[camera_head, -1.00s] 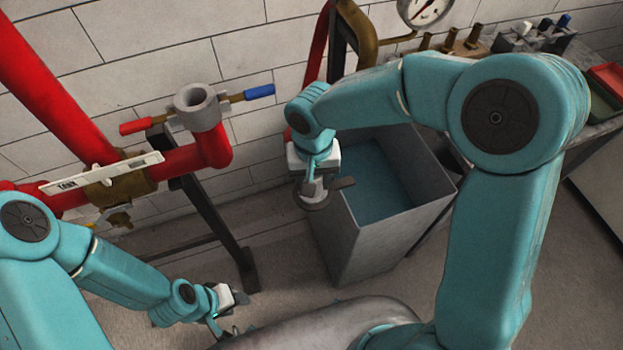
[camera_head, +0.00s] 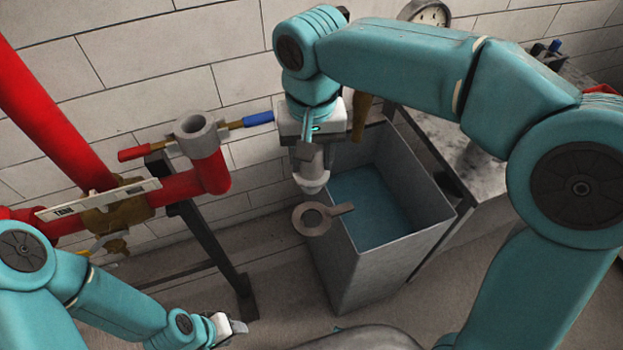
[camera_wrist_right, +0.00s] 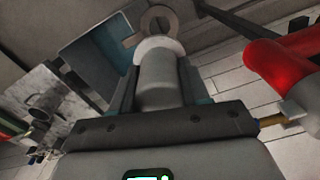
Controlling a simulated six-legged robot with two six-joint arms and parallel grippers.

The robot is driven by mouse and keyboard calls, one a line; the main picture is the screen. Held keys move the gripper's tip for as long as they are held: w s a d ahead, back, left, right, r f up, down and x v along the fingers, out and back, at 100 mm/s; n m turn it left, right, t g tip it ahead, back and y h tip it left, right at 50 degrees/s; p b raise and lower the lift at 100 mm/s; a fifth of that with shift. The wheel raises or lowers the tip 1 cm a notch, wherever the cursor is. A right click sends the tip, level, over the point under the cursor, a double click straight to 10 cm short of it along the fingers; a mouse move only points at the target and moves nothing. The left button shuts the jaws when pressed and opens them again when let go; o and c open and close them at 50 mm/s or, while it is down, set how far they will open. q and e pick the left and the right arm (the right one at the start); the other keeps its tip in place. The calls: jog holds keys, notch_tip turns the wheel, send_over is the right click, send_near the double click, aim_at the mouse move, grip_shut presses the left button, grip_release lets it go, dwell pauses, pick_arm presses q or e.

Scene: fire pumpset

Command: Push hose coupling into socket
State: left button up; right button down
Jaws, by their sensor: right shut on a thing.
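My right gripper (camera_head: 309,150) is shut on the grey hose coupling (camera_head: 312,178), which hangs below the jaws with its pale collar down. In the right wrist view the coupling (camera_wrist_right: 158,80) sits between the fingers. It is above and behind a flat ring with a short tab (camera_head: 312,219) at the tank's left rim. The grey upright socket (camera_head: 195,131) tops the red pipe elbow, left of the coupling and clear of it. My left gripper (camera_head: 234,327) is low at the bottom left, away from everything; its jaws are too small to read.
An open grey tank (camera_head: 335,262) with blue inside stands below my right gripper. A gauge (camera_head: 428,14) is behind my right arm. A dark stand (camera_head: 215,240) supports the pipe.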

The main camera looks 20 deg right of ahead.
notch_tip(320, 180, up, 4)
jog(key=shift+r+p, duration=3.2)
